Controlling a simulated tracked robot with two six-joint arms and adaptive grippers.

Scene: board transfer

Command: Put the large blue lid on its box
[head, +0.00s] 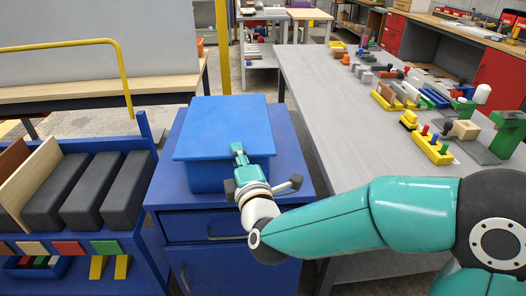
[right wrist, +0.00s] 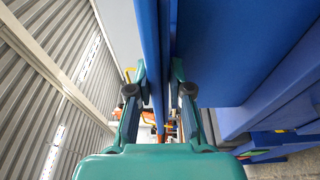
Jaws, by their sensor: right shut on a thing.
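The large blue lid (head: 222,115) is a flat blue panel lying over the blue box (head: 206,179), with its near edge overhanging the box's front. It hides the box's opening; I cannot tell whether it is seated. The box stands on a blue cabinet. My right gripper (head: 238,150) is shut on the lid's near edge. In the right wrist view, the lid (right wrist: 149,45) shows edge-on between the fingers of the right gripper (right wrist: 159,85), and the box (right wrist: 225,50) is close beside it on the right. My left gripper is not in view.
The blue cabinet (head: 221,252) has drawers below. A blue rack (head: 95,238) with dark grey blocks stands at left, near a yellow rail (head: 122,75). A grey table (head: 325,110) at right bears several small coloured parts. My right arm crosses its near end.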

